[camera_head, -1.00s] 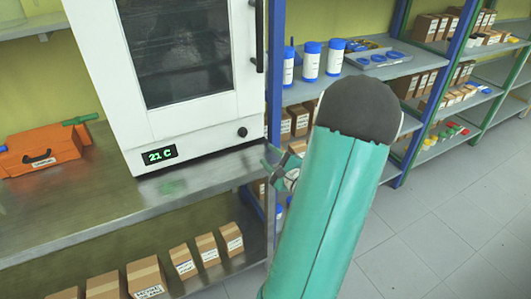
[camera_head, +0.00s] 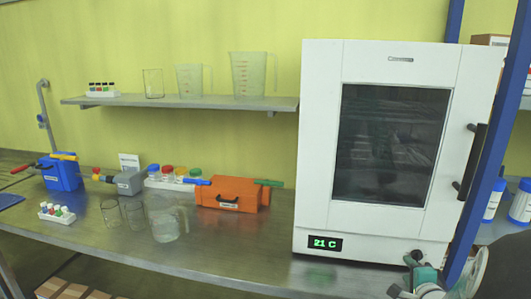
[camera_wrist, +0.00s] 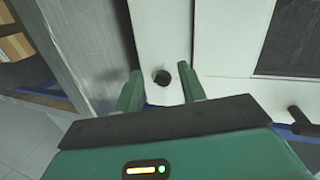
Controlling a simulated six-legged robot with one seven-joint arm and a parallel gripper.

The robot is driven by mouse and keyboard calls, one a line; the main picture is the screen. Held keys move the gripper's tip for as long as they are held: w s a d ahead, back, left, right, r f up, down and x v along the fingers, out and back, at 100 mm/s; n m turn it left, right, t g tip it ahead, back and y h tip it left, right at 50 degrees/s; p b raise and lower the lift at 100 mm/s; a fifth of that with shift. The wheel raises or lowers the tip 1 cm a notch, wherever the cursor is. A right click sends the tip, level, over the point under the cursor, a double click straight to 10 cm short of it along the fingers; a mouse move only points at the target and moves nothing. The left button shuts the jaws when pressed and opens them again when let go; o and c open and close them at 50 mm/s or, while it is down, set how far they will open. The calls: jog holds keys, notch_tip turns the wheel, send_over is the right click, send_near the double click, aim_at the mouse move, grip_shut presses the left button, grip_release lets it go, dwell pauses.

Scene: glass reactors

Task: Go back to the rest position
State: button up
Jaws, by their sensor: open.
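My gripper (camera_wrist: 160,88) shows in the wrist view with its two green fingers apart and nothing between them. Beyond the gap is the white oven (camera_wrist: 160,40) with its round black knob (camera_wrist: 161,77). In the head view part of my gripper and arm shows at the bottom right corner, in front of the lower right of the oven (camera_head: 320,150). The oven door is shut and its display (camera_head: 325,243) reads 21 C. Whether the fingers touch the oven cannot be told.
A steel bench (camera_head: 250,250) bears an orange box (camera_head: 232,192), a blue box (camera_head: 60,172), a grey box (camera_head: 130,182), glass beakers (camera_head: 165,225) and vial racks. A wall shelf (camera_head: 180,102) holds beakers. A blue post (camera_head: 490,160) and blue-capped bottles (camera_head: 520,202) stand at right.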

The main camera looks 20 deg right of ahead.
jog(key=w+a+r+n+g, duration=0.1)
jog(key=a+r+n, duration=0.25)
jog(key=a, duration=0.25)
jog(key=w+a+r+n+g+y, duration=0.1)
jog(key=a+r+n+g, duration=0.1)
jog(key=a+n, duration=0.3)
jog(key=w+a+r+n+g, duration=0.1)
jog(key=a+r+n, duration=0.15)
jog(key=a, duration=0.55)
jog(key=s+a+r+n+g+y, duration=0.1)
jog(key=s+a+n, duration=0.4)
jog(key=a, duration=0.5)
jog(key=s+a+r+n+g+y, duration=0.1)
jog(key=s+a+n+y, duration=0.3)
jog(key=a, duration=0.6)
jog(key=s+n+g, duration=0.1)
jog(key=s+n, duration=0.1)
jog(key=s, duration=0.1)
jog(key=shift+s+a+g, duration=0.25)
jog(key=shift+a+g, duration=0.05)
jog(key=shift+a, duration=0.1)
jog(key=shift+r, duration=0.1)
